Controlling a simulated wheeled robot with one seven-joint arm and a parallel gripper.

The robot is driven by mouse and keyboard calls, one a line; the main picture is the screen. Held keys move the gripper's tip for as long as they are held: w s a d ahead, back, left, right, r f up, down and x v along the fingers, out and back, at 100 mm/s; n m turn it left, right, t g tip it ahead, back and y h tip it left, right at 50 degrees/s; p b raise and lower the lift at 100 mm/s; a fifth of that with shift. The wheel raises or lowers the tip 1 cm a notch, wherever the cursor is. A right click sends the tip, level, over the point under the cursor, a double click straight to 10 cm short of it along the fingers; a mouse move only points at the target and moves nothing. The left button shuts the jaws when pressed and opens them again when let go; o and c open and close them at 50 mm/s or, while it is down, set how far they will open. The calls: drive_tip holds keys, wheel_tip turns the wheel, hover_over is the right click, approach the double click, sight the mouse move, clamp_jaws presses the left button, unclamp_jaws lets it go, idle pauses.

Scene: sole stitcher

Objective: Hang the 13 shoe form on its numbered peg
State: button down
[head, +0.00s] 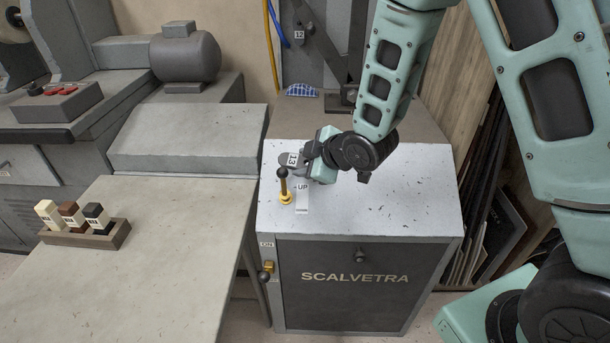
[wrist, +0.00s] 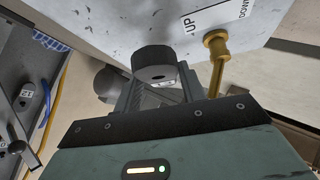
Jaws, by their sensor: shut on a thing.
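The 13 shoe form (head: 284,160) is a dark grey piece with a white "13" label, held above the white cabinet top in the head view. My gripper (head: 310,164) is shut on it, with the form sticking out to the left. A grey panel (head: 324,60) stands behind, with a "12" label (head: 299,36). A label that seems to read "13" (wrist: 26,95) shows on a panel in the wrist view. My arm hides part of the panel.
The brass lever (head: 284,187) with its "UP" label stands on the cabinet top (head: 400,185), close to the form. A blue patterned cloth-like thing (head: 301,91) lies behind. A tray of marked blocks (head: 88,235) sits on the left table.

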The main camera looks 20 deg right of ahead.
drive_tip(key=shift+f+b, duration=0.35)
drive_tip(key=shift+f, duration=1.45)
drive_tip(key=shift+f, duration=0.15)
drive_tip(key=c, duration=0.8)
unclamp_jaws()
drive_tip(key=shift+c, duration=0.2)
drive_tip(key=shift+r, duration=0.25)
drive_tip(key=p+v, duration=1.2)
drive_tip(key=p, duration=0.4)
